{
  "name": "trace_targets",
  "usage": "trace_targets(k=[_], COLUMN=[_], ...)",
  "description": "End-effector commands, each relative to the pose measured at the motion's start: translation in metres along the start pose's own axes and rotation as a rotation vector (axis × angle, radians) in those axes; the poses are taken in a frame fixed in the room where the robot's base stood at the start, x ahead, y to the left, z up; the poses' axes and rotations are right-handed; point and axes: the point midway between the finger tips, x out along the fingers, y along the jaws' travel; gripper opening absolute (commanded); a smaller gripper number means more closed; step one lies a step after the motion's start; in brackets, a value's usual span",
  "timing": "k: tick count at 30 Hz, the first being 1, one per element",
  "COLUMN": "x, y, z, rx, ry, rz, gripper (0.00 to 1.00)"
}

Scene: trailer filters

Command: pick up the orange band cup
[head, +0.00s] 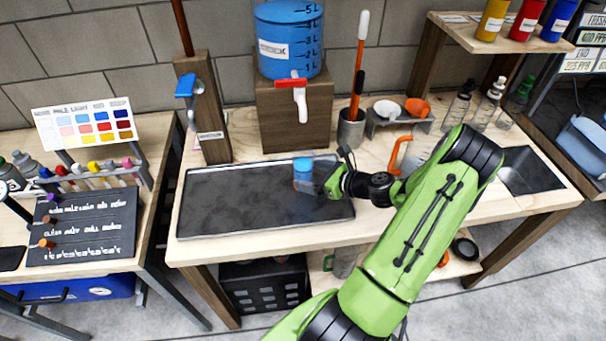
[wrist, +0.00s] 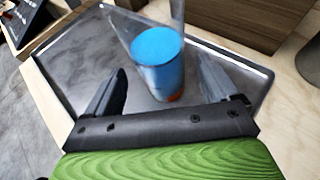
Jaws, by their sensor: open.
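A cup stands on the dark metal tray (head: 225,205) on the workbench. In the wrist view this cup (wrist: 160,76) has a bright blue top, a greyish see-through side and a bit of orange low on its right. In the head view the cup (head: 303,172) shows its blue top; my gripper partly hides its right side. My gripper (head: 318,181) reaches in from the right, low over the tray. In the wrist view its two fingers (wrist: 162,82) are open, one on each side of the cup, with visible gaps. Whether the cup lies fully between the fingertips is hard to tell.
A clear, see-through shape (wrist: 128,28) shows just behind the cup. A blue tank (head: 290,45) with a red-handled tap stands on a wooden block (head: 290,118) behind the tray. A wooden post (head: 205,115) stands behind left. The tray's left half is clear.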

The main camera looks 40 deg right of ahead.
Motion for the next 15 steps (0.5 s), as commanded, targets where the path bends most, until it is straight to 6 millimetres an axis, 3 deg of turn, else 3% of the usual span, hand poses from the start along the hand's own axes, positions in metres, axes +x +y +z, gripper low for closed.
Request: trace_targets(k=[3,6,13,15], x=[0.026,0.038,0.040,0.039], y=[0.000,-0.001,-0.001,-0.001], z=[-0.003,-0.002,-0.001,-0.001], rx=[-0.002,-0.001,0.000,0.000], ry=[-0.001,0.000,0.000,0.000], rz=[0.006,0.003,0.001,0.001], gripper=[0.88,0.88,0.88,0.77])
